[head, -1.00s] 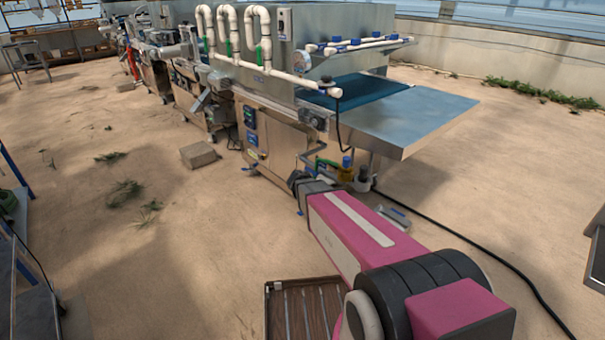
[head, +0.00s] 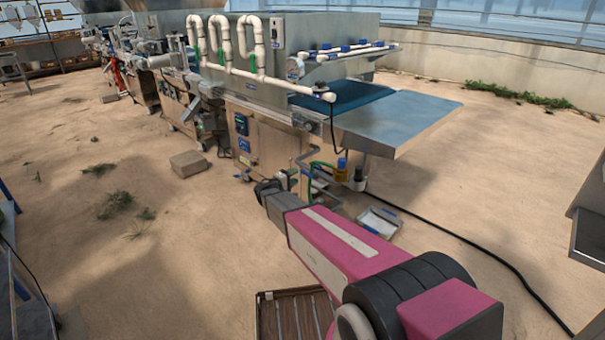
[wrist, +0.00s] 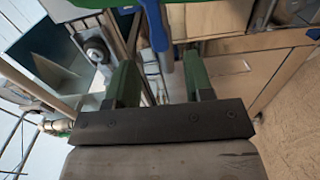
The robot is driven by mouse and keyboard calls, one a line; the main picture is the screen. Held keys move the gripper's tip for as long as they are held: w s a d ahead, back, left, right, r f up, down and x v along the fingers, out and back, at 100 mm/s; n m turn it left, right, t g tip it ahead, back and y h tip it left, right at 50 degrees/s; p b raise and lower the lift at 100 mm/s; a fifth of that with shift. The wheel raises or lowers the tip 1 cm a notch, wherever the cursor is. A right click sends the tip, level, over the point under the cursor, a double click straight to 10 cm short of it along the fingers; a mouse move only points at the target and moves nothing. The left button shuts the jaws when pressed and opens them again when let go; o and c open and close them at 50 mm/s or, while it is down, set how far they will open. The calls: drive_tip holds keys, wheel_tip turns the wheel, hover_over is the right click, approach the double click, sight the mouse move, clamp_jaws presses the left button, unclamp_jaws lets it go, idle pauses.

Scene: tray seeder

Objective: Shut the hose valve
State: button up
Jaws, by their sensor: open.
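In the head view green hose (head: 322,164) shows low at the near end of the steel machine, and the lever cannot be made out. My gripper (wrist: 160,72) has two green fingers spread apart with nothing held. The lever's lower end appears between and beyond the fingertips; I cannot tell if they touch. In the head view my gripper (head: 284,183) is low beside the machine's frame.
The steel machine (head: 270,140) has a flat outfeed plate (head: 400,122) above and right of my gripper. A yellow unit (head: 341,173) and a shallow tray (head: 380,222) stand below it. A black cable crosses the floor at right. The floor at left is mostly clear.

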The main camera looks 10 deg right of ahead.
sight(302, 172)
drive_tip(key=shift+x, duration=3.1)
clamp_jaws()
